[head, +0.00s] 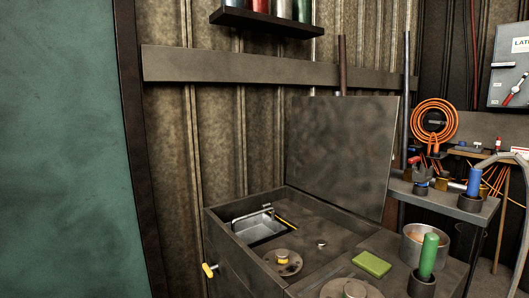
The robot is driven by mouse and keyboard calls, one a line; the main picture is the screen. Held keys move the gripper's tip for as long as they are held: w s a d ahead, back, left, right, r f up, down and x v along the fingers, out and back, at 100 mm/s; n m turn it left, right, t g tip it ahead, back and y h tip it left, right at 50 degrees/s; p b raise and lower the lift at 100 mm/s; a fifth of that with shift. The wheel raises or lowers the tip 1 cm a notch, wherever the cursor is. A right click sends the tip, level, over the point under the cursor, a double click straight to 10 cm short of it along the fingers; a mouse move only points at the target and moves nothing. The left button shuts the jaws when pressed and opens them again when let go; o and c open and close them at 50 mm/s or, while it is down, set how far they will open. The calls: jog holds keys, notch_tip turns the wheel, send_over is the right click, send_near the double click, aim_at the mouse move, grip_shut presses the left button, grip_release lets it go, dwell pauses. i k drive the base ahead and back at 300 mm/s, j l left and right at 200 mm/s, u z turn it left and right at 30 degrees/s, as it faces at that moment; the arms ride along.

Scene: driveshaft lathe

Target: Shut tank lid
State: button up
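The tank lid (340,150) is a dark grey metal panel standing open and nearly upright. It rises at the back right edge of the tank (235,245). The tank is a low dark box with an open top, so its inside shows. Inside are a small metal tray (258,230) with a handle, a yellow stick beside it, and a round disc with a yellow-banded knob (283,260). My gripper is not in view.
A green block (371,264), a grey pot (415,245) and a green-handled tool (428,256) in a dark holder stand right of the tank. A shelf (266,22) hangs above. A yellow-ended valve (209,270) sticks out at the tank's left. A teal panel (58,150) fills the left.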

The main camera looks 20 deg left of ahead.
aim_at(341, 149)
jog(key=i+l+u, duration=0.2)
jog(key=l+u, duration=0.2)
jog(key=i+l+u, duration=0.1)
jog(key=l+u, duration=0.3)
jog(key=i+l+u, duration=0.1)
jog(key=l+u, duration=0.8)
jog(key=l, duration=0.35)
jog(key=k+l+u, duration=0.1)
jog(key=l, duration=0.4)
jog(key=l+u, duration=0.15)
jog(key=l, duration=0.3)
jog(key=k+l+u, duration=0.1)
jog(key=l, duration=0.35)
jog(key=k+l+u, duration=0.1)
jog(key=l, duration=0.35)
jog(key=k+l, duration=0.1)
jog(key=l, duration=0.25)
jog(key=k+l, duration=0.1)
jog(key=l, duration=0.3)
jog(key=k+l, duration=0.1)
jog(key=l, duration=0.25)
jog(key=k+l, duration=0.1)
jog(key=l, duration=0.25)
jog(key=k+l, duration=0.1)
jog(key=l, duration=0.3)
